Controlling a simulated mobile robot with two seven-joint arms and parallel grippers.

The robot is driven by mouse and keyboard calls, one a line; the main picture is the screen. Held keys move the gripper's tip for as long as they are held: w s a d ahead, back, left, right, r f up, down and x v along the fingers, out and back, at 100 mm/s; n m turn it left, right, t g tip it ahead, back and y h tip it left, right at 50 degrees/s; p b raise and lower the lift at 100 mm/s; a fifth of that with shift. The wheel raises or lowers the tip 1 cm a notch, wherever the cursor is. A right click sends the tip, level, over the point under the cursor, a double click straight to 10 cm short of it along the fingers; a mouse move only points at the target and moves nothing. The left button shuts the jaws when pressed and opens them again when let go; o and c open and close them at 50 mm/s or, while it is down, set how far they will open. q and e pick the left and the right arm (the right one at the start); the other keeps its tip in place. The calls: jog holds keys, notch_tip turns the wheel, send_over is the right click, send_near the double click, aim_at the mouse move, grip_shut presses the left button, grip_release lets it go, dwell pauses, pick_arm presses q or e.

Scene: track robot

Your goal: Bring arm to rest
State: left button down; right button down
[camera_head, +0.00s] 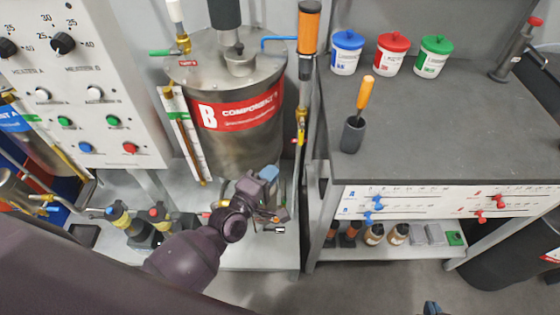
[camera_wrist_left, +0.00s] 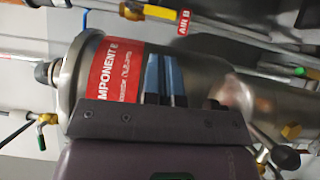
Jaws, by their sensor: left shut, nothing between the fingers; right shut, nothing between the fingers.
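My left arm comes in from the lower left in the head view. Its gripper (camera_head: 268,174) is in front of the lower part of the steel tank with the red "B COMPONENT" label (camera_head: 238,112). In the left wrist view its two blue fingers (camera_wrist_left: 165,78) are close together with nothing between them, and the tank (camera_wrist_left: 205,75) fills the background. I cannot tell how far the fingers are from the tank. Only a small dark and blue tip of my right gripper (camera_head: 432,308) shows at the bottom edge of the head view, shut, over the floor.
A control panel (camera_head: 75,85) stands at the left. A grey workbench (camera_head: 430,120) at the right holds blue (camera_head: 347,52), red (camera_head: 392,54) and green (camera_head: 434,57) lidded tubs and an orange-handled tool in a cup (camera_head: 353,135). Pipes and valves (camera_head: 140,225) crowd the low shelf near my left arm.

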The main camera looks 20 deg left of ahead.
pick_arm(q)
jog(key=shift+v, duration=1.1)
jog(key=s+a+f+m+g+y, duration=0.3)
jog(key=s+a+f+m, duration=0.1)
jog(key=s+m, duration=0.4)
jog(key=s+a+f+m+g+y, duration=0.2)
jog(key=s+a+f+m+g, duration=0.1)
jog(key=s+a+m, duration=0.4)
jog(key=shift+s+a+f+m+y, duration=0.2)
jog(key=shift+s+f+m+y, duration=0.3)
jog(key=shift+s, duration=0.7)
jog(key=shift+f, duration=0.1)
